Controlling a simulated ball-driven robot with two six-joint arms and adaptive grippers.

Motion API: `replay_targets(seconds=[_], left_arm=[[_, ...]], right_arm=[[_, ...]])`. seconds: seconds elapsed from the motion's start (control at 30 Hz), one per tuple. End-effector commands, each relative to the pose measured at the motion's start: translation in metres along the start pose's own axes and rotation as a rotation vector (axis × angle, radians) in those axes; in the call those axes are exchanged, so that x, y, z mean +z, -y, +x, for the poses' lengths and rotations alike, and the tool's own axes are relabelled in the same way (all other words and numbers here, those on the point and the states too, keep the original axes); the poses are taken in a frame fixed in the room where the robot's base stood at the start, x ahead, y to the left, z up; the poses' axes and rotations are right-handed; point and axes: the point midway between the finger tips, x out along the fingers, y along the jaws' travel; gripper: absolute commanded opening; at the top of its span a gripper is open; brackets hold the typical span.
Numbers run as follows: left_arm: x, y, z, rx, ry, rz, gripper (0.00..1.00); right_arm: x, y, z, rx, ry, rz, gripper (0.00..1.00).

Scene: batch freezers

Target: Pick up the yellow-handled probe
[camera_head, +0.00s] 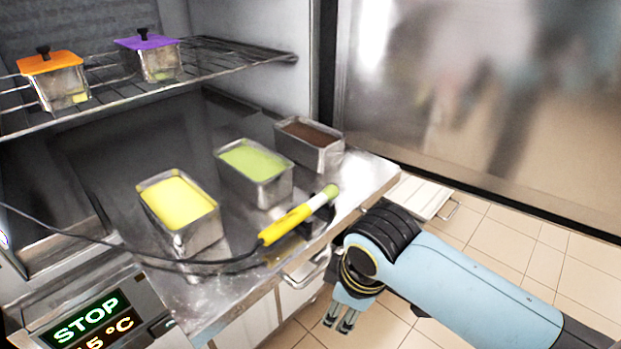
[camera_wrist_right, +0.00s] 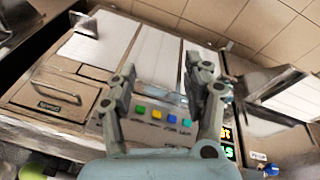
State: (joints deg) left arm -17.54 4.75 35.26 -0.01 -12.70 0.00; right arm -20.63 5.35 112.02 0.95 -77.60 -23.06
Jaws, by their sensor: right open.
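The yellow-handled probe (camera_head: 287,223) lies tilted near the front right edge of the steel counter (camera_head: 200,292), with a pale green end at the upper right. A dark cable runs from its lower left end. A small dark piece, perhaps a rest, shows beside it. My right gripper (camera_head: 340,324) points down beyond the counter's front edge, below and to the right of the probe, apart from it. It is open and empty. In the right wrist view its two fingers (camera_wrist_right: 162,75) stand apart, and I cannot make out the probe there. My left gripper is not in view.
Metal tubs with yellow (camera_head: 178,203), green (camera_head: 252,161) and brown (camera_head: 311,132) contents stand behind the probe. A wire shelf (camera_head: 120,92) above holds orange-lidded (camera_head: 48,64) and purple-lidded (camera_head: 147,42) containers. A drawer handle (camera_head: 308,268) juts from the counter front. A STOP display (camera_head: 88,322) is lower left.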

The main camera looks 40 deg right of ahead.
Motion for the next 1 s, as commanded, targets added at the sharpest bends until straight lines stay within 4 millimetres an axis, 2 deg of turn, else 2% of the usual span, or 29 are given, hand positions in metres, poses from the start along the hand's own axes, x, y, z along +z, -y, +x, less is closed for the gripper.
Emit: replay_targets(seconds=[0.03, 0.1, 0.2, 0.37, 0.6, 0.73, 0.83, 1.0], left_arm=[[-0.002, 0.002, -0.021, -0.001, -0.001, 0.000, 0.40], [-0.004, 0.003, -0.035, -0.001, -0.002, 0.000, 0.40], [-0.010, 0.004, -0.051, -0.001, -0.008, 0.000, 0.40], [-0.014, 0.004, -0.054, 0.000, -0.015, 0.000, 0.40], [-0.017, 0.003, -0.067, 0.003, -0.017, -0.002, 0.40], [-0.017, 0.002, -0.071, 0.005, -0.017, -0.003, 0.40], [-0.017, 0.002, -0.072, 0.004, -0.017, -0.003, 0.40], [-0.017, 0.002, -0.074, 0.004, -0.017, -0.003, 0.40]], right_arm=[[-0.011, -0.006, -0.040, 0.005, -0.011, -0.018, 0.50], [-0.019, -0.010, -0.077, 0.008, -0.020, -0.045, 0.50], [-0.040, -0.019, -0.121, 0.007, -0.029, -0.167, 0.50], [-0.075, -0.030, -0.134, -0.019, -0.022, -0.476, 0.50], [-0.129, -0.047, -0.172, -0.058, -0.036, -0.956, 0.50], [-0.145, -0.052, -0.187, -0.075, -0.044, -1.133, 0.50], [-0.150, -0.052, -0.183, -0.082, -0.046, -1.190, 0.50], [-0.149, -0.050, -0.154, -0.085, -0.045, -1.200, 0.50]])
